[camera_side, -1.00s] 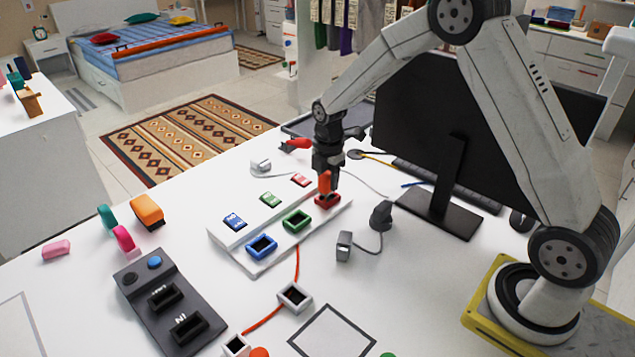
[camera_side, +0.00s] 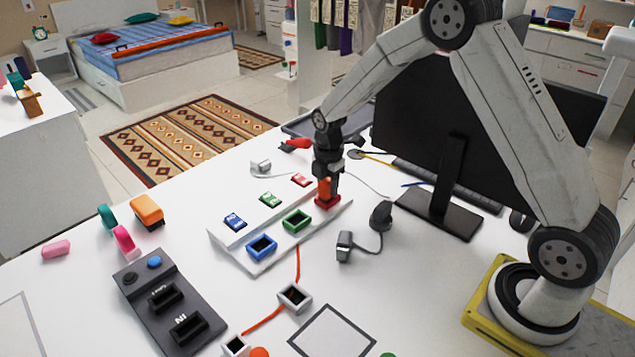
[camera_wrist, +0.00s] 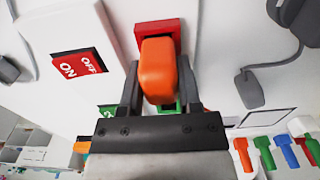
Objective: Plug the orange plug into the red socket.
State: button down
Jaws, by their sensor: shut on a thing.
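The orange plug (camera_side: 323,188) is held upright between the fingers of my gripper (camera_side: 326,180). In the side view its lower end meets the red socket (camera_side: 327,201) at the right end of the white board. In the wrist view the orange plug (camera_wrist: 157,72) fills the space between my gripper's fingers (camera_wrist: 158,85), and the red socket (camera_wrist: 160,32) shows just beyond it. The gripper is shut on the plug.
The white board also bears a green socket (camera_side: 297,220), a blue socket (camera_side: 261,247) and switches, with a red switch (camera_side: 301,180) close by. A grey plug with cable (camera_side: 345,246) lies to the right. A monitor (camera_side: 440,140) stands behind my arm.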

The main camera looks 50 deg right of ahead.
aim_at(328, 179)
jog(key=shift+f, duration=0.35)
jog(key=shift+c, duration=1.1)
grip_release()
jog(key=shift+r, duration=0.15)
jog(key=shift+r, duration=3.8)
jog(key=s+a+m+t, duration=0.1)
jog(key=s+a+m, duration=0.2)
jog(key=s+m, duration=0.6)
jog(key=s+a+m+t, duration=0.1)
jog(key=s+a+m, duration=0.2)
jog(key=s+m, duration=0.6)
jog(key=shift+s+a+f+t, duration=0.25)
jog(key=shift+s+f+t, duration=0.05)
jog(key=shift+s, duration=0.15)
